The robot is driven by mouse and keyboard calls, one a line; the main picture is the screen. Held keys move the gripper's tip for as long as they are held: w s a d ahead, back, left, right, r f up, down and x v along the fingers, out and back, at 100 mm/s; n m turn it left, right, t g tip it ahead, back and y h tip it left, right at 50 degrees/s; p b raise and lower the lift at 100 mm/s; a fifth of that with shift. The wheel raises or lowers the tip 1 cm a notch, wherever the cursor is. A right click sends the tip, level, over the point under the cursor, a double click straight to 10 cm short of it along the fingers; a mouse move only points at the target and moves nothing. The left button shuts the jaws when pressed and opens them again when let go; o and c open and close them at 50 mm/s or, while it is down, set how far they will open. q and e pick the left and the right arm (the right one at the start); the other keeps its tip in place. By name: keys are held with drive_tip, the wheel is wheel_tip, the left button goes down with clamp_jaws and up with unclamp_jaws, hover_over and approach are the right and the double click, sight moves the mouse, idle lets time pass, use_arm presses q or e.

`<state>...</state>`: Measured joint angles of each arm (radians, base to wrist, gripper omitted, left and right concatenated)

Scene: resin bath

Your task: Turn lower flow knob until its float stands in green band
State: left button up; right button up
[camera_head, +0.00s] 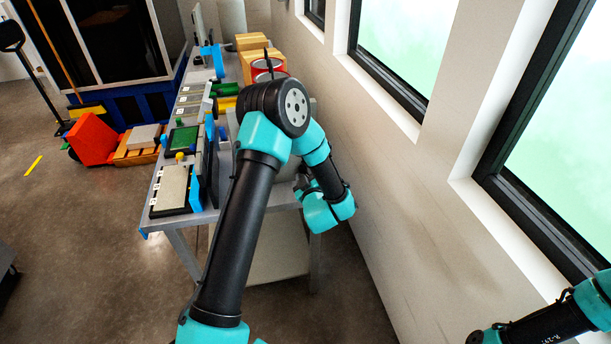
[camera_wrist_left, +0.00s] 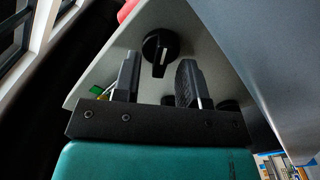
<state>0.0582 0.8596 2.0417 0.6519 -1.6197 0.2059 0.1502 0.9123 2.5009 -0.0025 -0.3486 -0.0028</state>
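A round black knob (camera_wrist_left: 160,50) with a white pointer line sits on a pale grey panel (camera_wrist_left: 215,60) in the left wrist view. My left gripper (camera_wrist_left: 158,65) is open, with its two dark fingers on either side of the knob's near edge. I cannot tell whether they touch it. Another dark round part (camera_wrist_left: 228,105) shows partly behind the right finger, and one more shows low between the fingers. In the head view my left arm hides its own gripper and the panel. The float and green band cannot be made out. My right gripper is out of view.
A long grey table (camera_head: 165,222) holds trays, a red-rimmed can (camera_head: 268,68) and cardboard boxes (camera_head: 252,42). The wall with windows (camera_head: 408,45) stands close on the right. A red cart (camera_head: 92,139) is at the left. The floor in front is clear.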

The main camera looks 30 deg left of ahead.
use_arm(q)
drive_tip(key=v, duration=1.7)
drive_tip(key=shift+r, duration=0.1)
wheel_tip(320, 180, down, 14)
drive_tip(key=m+g+h, duration=0.4)
drive_tip(key=m+h, duration=0.2)
drive_tip(key=h, duration=0.4)
drive_tip(key=s+d+f+m+g+h, duration=0.2)
drive_tip(key=s+f+m+g+h, duration=0.1)
drive_tip(key=s, duration=0.3)
drive_tip(key=s+d+f+m+g+h, duration=0.2)
drive_tip(key=s+f+m+g+h, duration=0.1)
drive_tip(key=s+m+g, duration=0.2)
drive_tip(key=shift+s+f+h, duration=0.25)
drive_tip(key=shift+s+h, duration=0.05)
drive_tip(key=shift+s, duration=0.95)
drive_tip(key=shift+a, duration=0.15)
